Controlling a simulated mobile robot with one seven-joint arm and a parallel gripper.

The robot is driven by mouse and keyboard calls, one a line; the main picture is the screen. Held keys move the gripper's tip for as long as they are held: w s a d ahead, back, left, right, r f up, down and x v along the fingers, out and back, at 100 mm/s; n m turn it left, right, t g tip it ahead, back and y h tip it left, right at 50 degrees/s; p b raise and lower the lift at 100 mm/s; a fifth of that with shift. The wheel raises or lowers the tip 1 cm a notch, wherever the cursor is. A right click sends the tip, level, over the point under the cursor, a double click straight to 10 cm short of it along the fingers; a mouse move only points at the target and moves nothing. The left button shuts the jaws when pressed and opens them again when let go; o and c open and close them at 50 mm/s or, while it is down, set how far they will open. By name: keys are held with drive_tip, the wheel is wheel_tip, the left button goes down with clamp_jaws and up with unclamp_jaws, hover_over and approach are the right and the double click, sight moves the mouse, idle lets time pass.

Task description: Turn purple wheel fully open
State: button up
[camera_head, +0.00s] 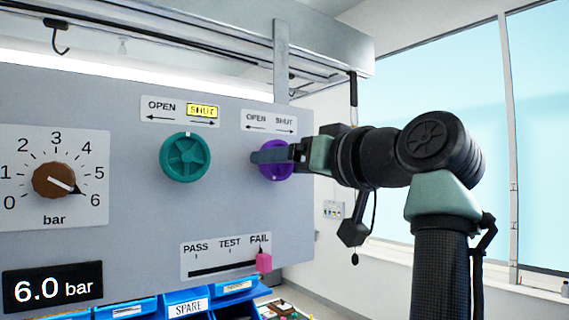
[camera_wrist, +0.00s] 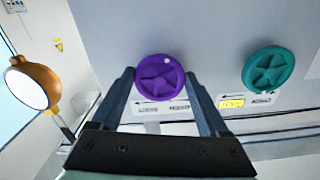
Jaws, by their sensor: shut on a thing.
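The purple wheel (camera_head: 276,160) is mounted on a grey panel, below a label (camera_head: 269,122) reading OPEN and SHUT with arrows left and right. Neither word on that label is highlighted. My gripper (camera_head: 262,157) is at the wheel, its finger across the wheel's face in the head view. In the wrist view the purple wheel (camera_wrist: 160,78) sits between the two fingers (camera_wrist: 161,84), which lie on either side of its rim. The gripper is shut on the wheel. A small pale dot shows near the wheel's rim. Part of the wheel is hidden by the finger in the head view.
A teal wheel (camera_head: 185,157) is left of the purple one, its SHUT label highlighted yellow. A brown knob (camera_head: 54,180) points near 6 bar; a display (camera_head: 52,287) reads 6.0 bar. A pink slider (camera_head: 264,262) is at FAIL. Blue bins (camera_head: 187,303) stand below.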

drive_tip(key=shift+w+d+f+n, duration=0.1)
drive_tip(key=shift+n, duration=2.1)
drive_tip(key=o, duration=1.2)
drive_tip(key=shift+o, duration=0.2)
drive_tip(key=b+v, duration=0.6)
drive_tip(key=v, duration=0.7)
